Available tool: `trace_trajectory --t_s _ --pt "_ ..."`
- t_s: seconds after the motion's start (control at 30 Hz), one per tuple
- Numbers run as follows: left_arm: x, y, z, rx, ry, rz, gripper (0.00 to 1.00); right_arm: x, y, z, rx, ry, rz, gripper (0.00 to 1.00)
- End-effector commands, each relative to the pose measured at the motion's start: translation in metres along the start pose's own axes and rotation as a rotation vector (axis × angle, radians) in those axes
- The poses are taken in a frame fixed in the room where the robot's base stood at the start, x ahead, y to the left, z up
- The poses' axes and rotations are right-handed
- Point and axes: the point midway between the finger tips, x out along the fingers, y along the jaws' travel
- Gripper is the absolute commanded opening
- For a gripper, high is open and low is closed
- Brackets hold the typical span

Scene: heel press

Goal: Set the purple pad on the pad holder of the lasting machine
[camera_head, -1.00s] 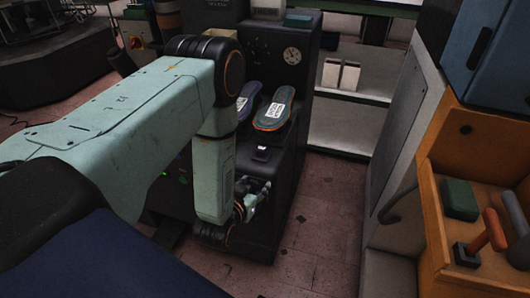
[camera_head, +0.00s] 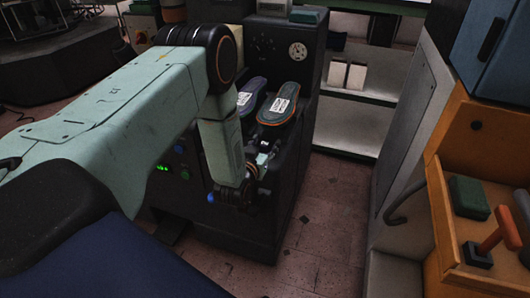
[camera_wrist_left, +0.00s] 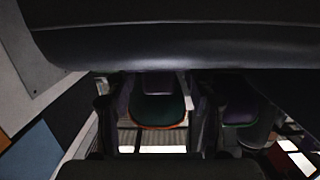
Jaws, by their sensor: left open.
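The lasting machine (camera_head: 290,190) is a dark cabinet with a round gauge on its upper part. A dark purple, sole-shaped piece (camera_head: 251,95) with a white label lies on its top at the left, partly behind my arm. It may be the purple pad, but I cannot tell. A teal sole with an orange rim (camera_head: 283,105) lies beside it. My left gripper (camera_head: 262,160) is open at the machine's front, below the soles, close to a small dark fitting. The left wrist view is dark; a green, orange-rimmed shape (camera_wrist_left: 158,112) shows between the fingers. The pad holder is not clearly distinguishable.
An orange bin (camera_head: 447,215) at the right holds a green block (camera_head: 469,198) and a tool with an orange handle (camera_head: 497,235). White shelves (camera_head: 350,115) stand behind. Tiled floor (camera_head: 325,205) is clear between machine and bin.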

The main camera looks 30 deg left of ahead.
Motion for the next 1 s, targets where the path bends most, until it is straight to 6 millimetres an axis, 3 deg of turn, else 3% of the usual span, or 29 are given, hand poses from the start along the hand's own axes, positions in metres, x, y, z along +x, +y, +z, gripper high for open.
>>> trace_trajectory --t_s 0.17,0.8,1.0 --pt "-0.0002 0.0014 -0.0007 0.0 0.0 0.0 0.55 -0.0007 0.0 0.0 0.0 0.0 0.0 0.0" --pt "-0.0005 0.0013 -0.0005 0.0 0.0 0.0 0.01 -0.0008 0.0 -0.0001 0.0 0.0 0.0 0.0" --pt "-0.0004 0.0013 -0.0007 0.0 0.0 0.0 0.0 -0.0008 0.0 -0.0001 0.0 0.0 0.0 0.0"
